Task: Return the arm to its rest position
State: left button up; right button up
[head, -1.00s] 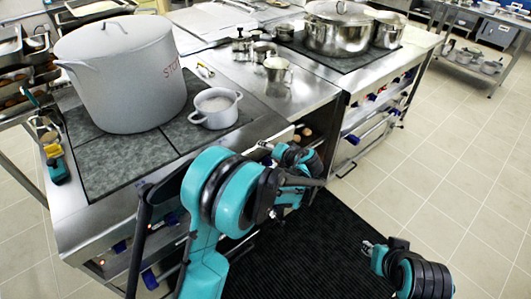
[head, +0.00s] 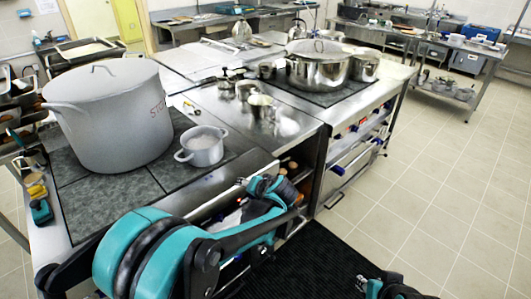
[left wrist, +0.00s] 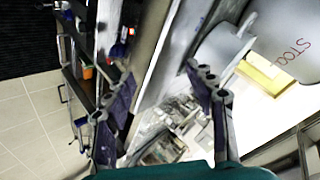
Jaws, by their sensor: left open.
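My left arm comes in from the bottom left of the head view, and its gripper (head: 244,183) is small and partly hidden at the front edge of the stove counter. In the left wrist view the left gripper (left wrist: 163,95) has its two dark fingers apart with nothing between them. The small grey pot (head: 202,148) and the large grey stockpot (head: 112,118) stand on the dark stove top beyond the arm. Both also show at the upper right of the left wrist view. Only part of my right arm (head: 390,288) shows at the bottom edge; its jaws are not clear.
The metal counter (head: 285,125) holds several small metal pots. A large lidded steel pot (head: 318,68) stands farther back. A black mat (head: 310,265) and tiled floor (head: 430,190) at the right are clear.

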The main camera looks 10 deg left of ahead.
pick_arm(q)
jog(key=s+r+h, duration=0.1)
jog(key=s+h, duration=0.2)
jog(key=s, duration=1)
jog(key=s+d+r+n+h, duration=0.1)
jog(key=s+h, duration=0.2)
jog(key=s, duration=1.1)
jog(key=shift+d+r+n+h, duration=0.25)
jog(key=shift+n+h, duration=0.05)
